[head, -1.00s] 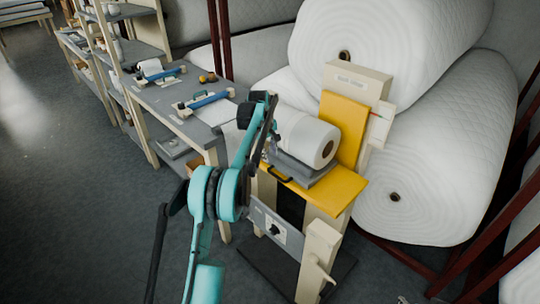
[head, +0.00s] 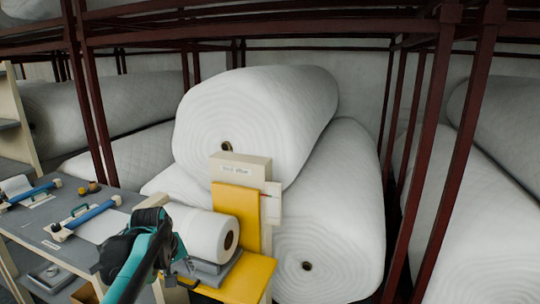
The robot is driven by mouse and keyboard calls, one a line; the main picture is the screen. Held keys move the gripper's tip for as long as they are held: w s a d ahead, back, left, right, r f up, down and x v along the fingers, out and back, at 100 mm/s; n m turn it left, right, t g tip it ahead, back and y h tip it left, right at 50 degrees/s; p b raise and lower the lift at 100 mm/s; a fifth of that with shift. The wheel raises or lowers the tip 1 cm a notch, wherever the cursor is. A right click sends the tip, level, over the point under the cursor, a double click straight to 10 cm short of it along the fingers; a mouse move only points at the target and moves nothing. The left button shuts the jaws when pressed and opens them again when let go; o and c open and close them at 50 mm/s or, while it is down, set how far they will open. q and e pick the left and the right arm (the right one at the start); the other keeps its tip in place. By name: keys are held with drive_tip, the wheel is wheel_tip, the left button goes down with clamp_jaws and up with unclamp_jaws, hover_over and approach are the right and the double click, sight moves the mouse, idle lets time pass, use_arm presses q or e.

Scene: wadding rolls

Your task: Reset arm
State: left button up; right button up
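My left arm comes up from the bottom left, teal and black. Its gripper (head: 166,246) is at the left end of a small white roll (head: 212,235), which lies on the grey plate of a yellow and cream stand (head: 236,209). The gripper overlaps the roll's left side in the picture. I cannot tell whether they touch. The fingers are dark and seen from behind, so their opening is not clear. My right gripper is out of view.
A grey bench (head: 32,219) with blue-handled rollers (head: 92,216) stands at the left. Large white wadding rolls (head: 255,125) are stacked behind the stand. Dark red rack posts (head: 430,130) rise at the right and across the back.

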use_arm(q)
drive_tip(key=s+d+f+m+t, duration=0.1)
drive_tip(key=s+d+f+m, duration=0.1)
drive_tip(key=s, duration=0.5)
drive_tip(key=s+d+f+m+t, duration=0.1)
drive_tip(key=s+f, duration=0.3)
drive_tip(key=s, duration=0.4)
drive_tip(key=s+d+f+m, duration=0.3)
drive_tip(key=s+m, duration=0.1)
drive_tip(key=s, duration=0.3)
drive_tip(key=shift+s+d+t, duration=0.35)
drive_tip(key=shift+t, duration=0.05)
